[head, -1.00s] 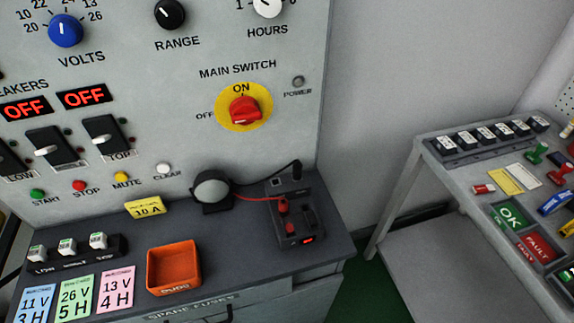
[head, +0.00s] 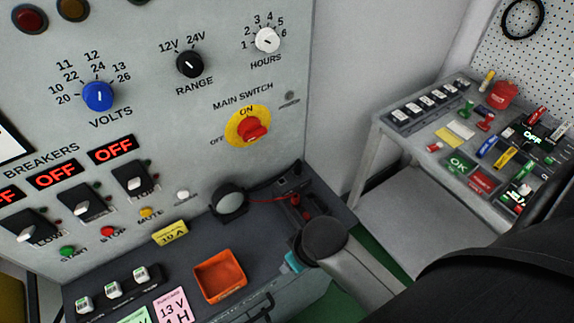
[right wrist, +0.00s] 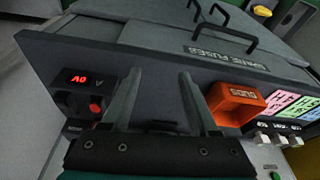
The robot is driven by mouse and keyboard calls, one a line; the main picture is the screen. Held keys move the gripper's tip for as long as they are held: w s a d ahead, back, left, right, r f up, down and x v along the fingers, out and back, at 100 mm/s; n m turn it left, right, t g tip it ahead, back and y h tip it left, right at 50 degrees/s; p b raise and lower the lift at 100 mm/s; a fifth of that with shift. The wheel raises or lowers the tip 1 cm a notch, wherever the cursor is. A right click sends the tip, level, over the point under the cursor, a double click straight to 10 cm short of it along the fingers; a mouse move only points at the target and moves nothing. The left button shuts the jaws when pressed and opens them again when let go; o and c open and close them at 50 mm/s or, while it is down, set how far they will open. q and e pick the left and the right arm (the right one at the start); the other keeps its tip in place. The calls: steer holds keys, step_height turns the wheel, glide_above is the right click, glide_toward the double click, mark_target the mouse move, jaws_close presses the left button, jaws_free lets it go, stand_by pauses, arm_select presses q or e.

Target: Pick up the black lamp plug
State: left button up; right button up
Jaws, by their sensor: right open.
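A black plug-like piece (head: 297,168) stands at the back of the dark tester box (head: 283,184) in the head view, small and dark. I take it for the lamp plug. The round lamp (head: 231,201) stands left of the box, with a red lead running between them. My right gripper reaches in from the right over the front of the box and hides part of it. In the right wrist view my right gripper (right wrist: 159,76) is open, with nothing held between its fingers. The plug cannot be made out in that view. My left gripper is not in view.
An orange tray (head: 220,278) sits on the bench left of my right arm, near a yellow 10 A label (head: 170,232). The panel with the red main switch (head: 252,131) rises behind. A side table (head: 385,128) with stamps and markers stands at right.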

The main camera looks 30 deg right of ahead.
steer(key=w, duration=0.1)
steer(key=w+r, duration=0.1)
steer(key=w, duration=0.2)
steer(key=shift+d+r, duration=0.3)
steer(key=w+d+r+m+g+p, duration=0.1)
steer(key=w+d+r, duration=0.55)
steer(key=r, duration=0.25)
steer(key=w+d+r+g+p, duration=0.1)
steer(key=w+d+r, duration=0.55)
steer(key=r, duration=0.25)
glide_above(298, 163)
steer(key=shift+h, duration=0.4)
steer(key=f, duration=0.6)
steer(key=d+f, duration=0.1)
steer(key=f, duration=0.2)
steer(key=shift+s, duration=0.3)
steer(key=shift+w+a+f+b, duration=0.1)
steer(key=shift+a+f+b, duration=0.05)
steer(key=shift+f, duration=0.75)
steer(key=shift+w+a+f+b, duration=0.15)
steer(key=shift+f, duration=0.8)
steer(key=shift+w+a+f+b, duration=0.1)
steer(key=shift+a+f+b, duration=0.05)
steer(key=shift+f, duration=0.75)
jaws_close()
